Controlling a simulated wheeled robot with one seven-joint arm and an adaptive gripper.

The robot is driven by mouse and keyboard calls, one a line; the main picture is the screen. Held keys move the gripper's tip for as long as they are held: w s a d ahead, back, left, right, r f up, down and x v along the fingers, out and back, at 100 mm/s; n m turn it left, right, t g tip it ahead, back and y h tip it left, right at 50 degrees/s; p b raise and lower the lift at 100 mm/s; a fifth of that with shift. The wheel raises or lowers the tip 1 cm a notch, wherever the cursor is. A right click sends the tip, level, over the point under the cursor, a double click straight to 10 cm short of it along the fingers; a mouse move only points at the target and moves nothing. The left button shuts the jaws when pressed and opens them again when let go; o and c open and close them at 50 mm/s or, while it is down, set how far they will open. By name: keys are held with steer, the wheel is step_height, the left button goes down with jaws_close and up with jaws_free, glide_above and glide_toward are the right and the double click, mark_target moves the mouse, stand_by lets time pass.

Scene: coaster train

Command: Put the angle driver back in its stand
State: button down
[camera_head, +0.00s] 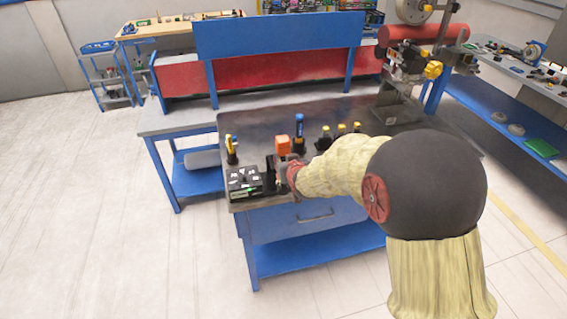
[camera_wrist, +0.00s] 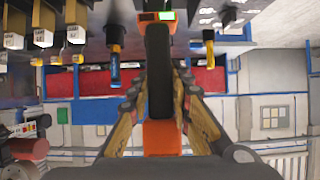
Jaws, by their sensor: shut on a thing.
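My gripper (camera_wrist: 160,105) is shut on an orange and black tool, which I take to be the angle driver. In the wrist view, its black grip (camera_wrist: 158,75) runs between the two fingers, with an orange part (camera_wrist: 162,138) behind them. In the head view, my gripper (camera_head: 287,175) is at the left front of the dark bench top, and the tool's orange end (camera_head: 283,146) stands up above it. The fingers and my arm hide part of the tool. I cannot tell which holder is its stand, or whether the tool touches one.
A black box (camera_head: 243,182) with a green light is just left of my gripper. A yellow-handled tool (camera_head: 232,150), a blue-topped tool (camera_head: 299,132) and several yellow-topped tools (camera_head: 325,137) stand nearby. A machine (camera_head: 402,75) is at the back right of the bench (camera_head: 262,120).

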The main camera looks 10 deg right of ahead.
steer(key=w+b, duration=0.2)
steer(key=w, duration=0.7)
steer(key=shift+w+r, duration=0.2)
steer(key=shift+r, duration=0.1)
stand_by(3.0)
steer(key=shift+f+b, duration=0.8)
steer(key=shift+b, duration=0.1)
stand_by(1.9)
steer(key=c, duration=1.6)
jaws_free()
steer(key=shift+s+f, duration=0.1)
steer(key=shift+f, duration=0.05)
steer(key=shift+o, duration=0.3)
